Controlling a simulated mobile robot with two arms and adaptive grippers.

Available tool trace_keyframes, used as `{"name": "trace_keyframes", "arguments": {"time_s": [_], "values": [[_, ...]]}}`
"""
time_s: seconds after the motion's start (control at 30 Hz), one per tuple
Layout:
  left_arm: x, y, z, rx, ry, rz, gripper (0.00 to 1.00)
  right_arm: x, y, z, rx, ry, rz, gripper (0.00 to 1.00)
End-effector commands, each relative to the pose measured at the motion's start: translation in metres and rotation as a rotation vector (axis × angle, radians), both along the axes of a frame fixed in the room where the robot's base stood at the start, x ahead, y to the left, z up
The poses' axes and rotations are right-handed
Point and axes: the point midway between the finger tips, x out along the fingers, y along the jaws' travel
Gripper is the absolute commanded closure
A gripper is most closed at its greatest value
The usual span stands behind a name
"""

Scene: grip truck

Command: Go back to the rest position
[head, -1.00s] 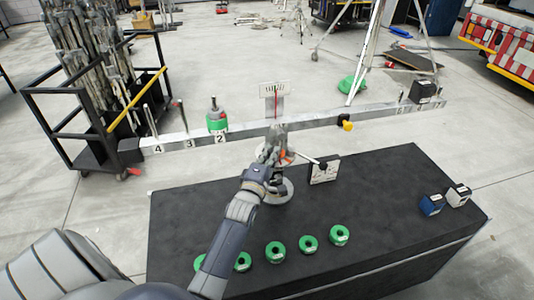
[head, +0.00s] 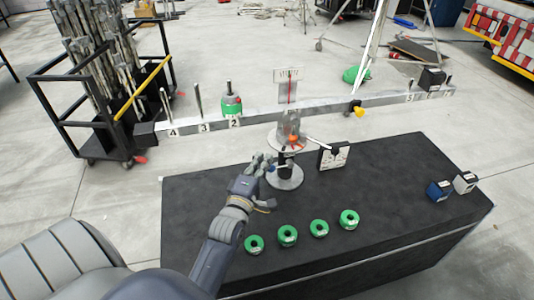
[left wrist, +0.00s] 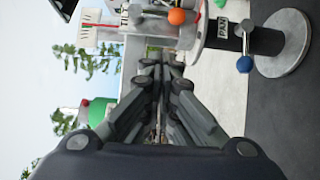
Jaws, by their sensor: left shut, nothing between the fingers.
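My left gripper (head: 262,166) is in the head view, just left of the balance's post, above the back part of the black table (head: 390,165). It is shut and empty; its closed fingers (left wrist: 165,90) also show in the left wrist view. The balance's long metal beam (head: 325,106) runs across behind the table on a round base (head: 287,178). A green weight (head: 231,106) sits on the beam at the peg marked 2. My right gripper is not in view.
Several green ring weights (head: 288,234) lie along the table's front. A dial panel (head: 334,155) stands right of the base. Blue (head: 439,190) and white (head: 464,182) boxes sit at the right edge. A cart (head: 98,75) with metal parts stands at left.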

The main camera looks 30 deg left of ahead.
Motion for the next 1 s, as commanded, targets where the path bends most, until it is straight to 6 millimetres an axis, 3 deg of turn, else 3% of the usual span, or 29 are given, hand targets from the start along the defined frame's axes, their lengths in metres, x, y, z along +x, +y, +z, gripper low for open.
{"name": "trace_keyframes", "arguments": {"time_s": [0.43,0.63,0.87,1.0], "values": [[-0.012,-0.007,-0.003,0.026,0.029,-0.012,1.00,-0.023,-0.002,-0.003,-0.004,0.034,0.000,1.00],[-0.025,-0.041,-0.031,0.255,0.278,-0.130,1.00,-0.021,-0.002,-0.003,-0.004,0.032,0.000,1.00],[-0.079,-0.094,-0.079,0.677,0.662,-0.418,1.00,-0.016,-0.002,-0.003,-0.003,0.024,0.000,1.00],[-0.128,-0.119,-0.102,0.924,0.852,-0.644,1.00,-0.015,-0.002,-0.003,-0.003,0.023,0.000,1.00]]}}
